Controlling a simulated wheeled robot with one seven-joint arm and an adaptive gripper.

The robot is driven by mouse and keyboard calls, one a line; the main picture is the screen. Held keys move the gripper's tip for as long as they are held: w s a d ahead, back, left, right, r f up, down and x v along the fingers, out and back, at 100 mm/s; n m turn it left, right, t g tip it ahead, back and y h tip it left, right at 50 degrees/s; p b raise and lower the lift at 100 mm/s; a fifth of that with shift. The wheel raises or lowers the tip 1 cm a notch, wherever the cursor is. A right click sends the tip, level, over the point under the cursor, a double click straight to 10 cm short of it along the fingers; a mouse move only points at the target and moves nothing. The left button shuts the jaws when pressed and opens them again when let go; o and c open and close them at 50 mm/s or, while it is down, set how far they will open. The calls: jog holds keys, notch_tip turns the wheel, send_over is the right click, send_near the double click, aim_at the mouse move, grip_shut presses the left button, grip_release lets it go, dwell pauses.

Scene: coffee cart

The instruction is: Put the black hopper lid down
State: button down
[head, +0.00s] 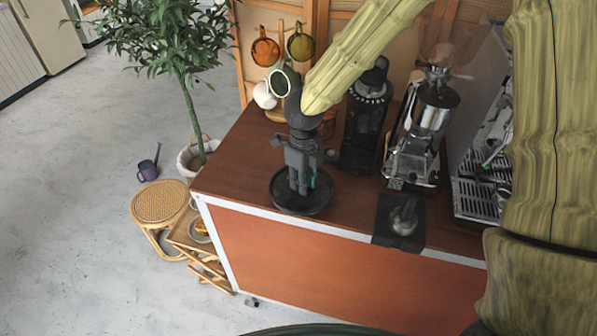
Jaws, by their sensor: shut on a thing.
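My gripper (301,190) points straight down near the front left corner of the wooden counter, with its fingers shut. Directly beneath and around the fingertips is a wide, round black disc with a raised rim, which I take to be the black hopper lid (283,203). The fingers meet it near its middle, and they hide the part that they grip. The disc looks level and at or very near the counter top. I cannot tell whether it rests fully on the wood.
A black grinder (362,125) and a silver grinder (432,110) stand right of my gripper. A tamper (404,217) sits on a black mat (385,236). An espresso machine (482,190) is at the right. Cups (265,95) stand behind. The counter's left end is clear.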

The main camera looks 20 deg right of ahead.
jog(key=w+p, duration=0.1)
jog(key=w, duration=0.4)
jog(key=shift+w+d+f+p, duration=0.1)
jog(key=shift+w+f+p, duration=0.1)
jog(key=shift+w+p, duration=0.2)
jog(key=shift+s+f+p, duration=0.1)
jog(key=shift+f+p, duration=0.55)
jog(key=shift+f, duration=1.15)
jog(key=shift+f, duration=0.15)
jog(key=c, duration=1.3)
grip_release()
notch_tip(320, 180, up, 12)
jog(key=b, duration=0.2)
jog(key=shift+b, duration=0.35)
jog(key=shift+r, duration=0.25)
